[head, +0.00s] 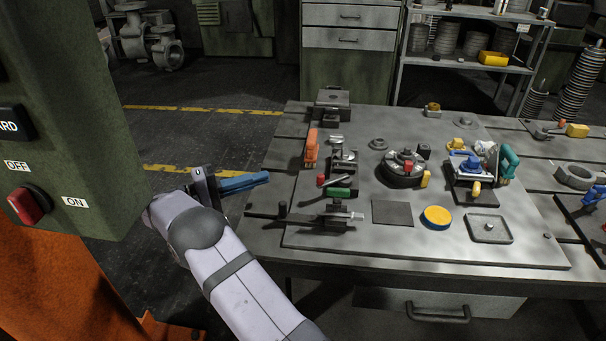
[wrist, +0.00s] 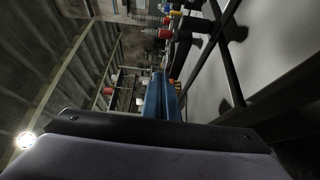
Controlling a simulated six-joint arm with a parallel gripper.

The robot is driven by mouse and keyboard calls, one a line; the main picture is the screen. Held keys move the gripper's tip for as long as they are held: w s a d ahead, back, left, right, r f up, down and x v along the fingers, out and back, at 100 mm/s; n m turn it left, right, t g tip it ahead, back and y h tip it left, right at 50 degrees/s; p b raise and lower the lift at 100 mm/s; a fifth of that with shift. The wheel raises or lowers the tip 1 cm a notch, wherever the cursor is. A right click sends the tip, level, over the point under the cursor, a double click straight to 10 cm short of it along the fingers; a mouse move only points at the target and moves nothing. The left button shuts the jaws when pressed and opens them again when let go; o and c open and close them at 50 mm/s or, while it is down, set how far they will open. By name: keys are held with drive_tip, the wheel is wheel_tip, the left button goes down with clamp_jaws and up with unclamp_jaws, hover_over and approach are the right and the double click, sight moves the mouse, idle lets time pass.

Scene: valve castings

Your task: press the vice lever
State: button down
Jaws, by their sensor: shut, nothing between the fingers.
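My gripper (head: 245,183) is at the left of the bench in the head view, its blue fingers shut with nothing between them and pointing right. The blue fingers also show in the wrist view (wrist: 161,98). A dark vice-like fixture (head: 335,218) sits at the plate's front left corner. A dark bar with an upright black knob (head: 283,209) reaches left from it; this looks like the vice lever, though I cannot be sure. The fingers are apart from the knob, behind and to its left in the picture.
Near the fixture stand a green-handled part (head: 340,192), a red-tipped handle (head: 320,181) and an orange-handled clamp (head: 311,150). A round dark fixture (head: 402,172) and a blue-topped valve block (head: 466,165) stand farther right. A green control cabinet (head: 75,130) fills the left.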

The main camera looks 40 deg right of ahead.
idle(0.4)
drive_tip(key=x, duration=0.3)
drive_tip(key=p+x, duration=0.1)
drive_tip(key=x, duration=0.2)
drive_tip(key=s+x, duration=0.1)
drive_tip(key=x, duration=0.3)
drive_tip(key=shift+s+f+p, duration=0.1)
drive_tip(key=shift+s+p, duration=0.55)
drive_tip(key=shift+s, duration=0.9)
drive_tip(key=shift+s+a, duration=0.25)
drive_tip(key=shift+s, duration=0.5)
drive_tip(key=shift+b+v, duration=0.3)
drive_tip(key=shift+v, duration=3.35)
drive_tip(key=shift+d, duration=0.1)
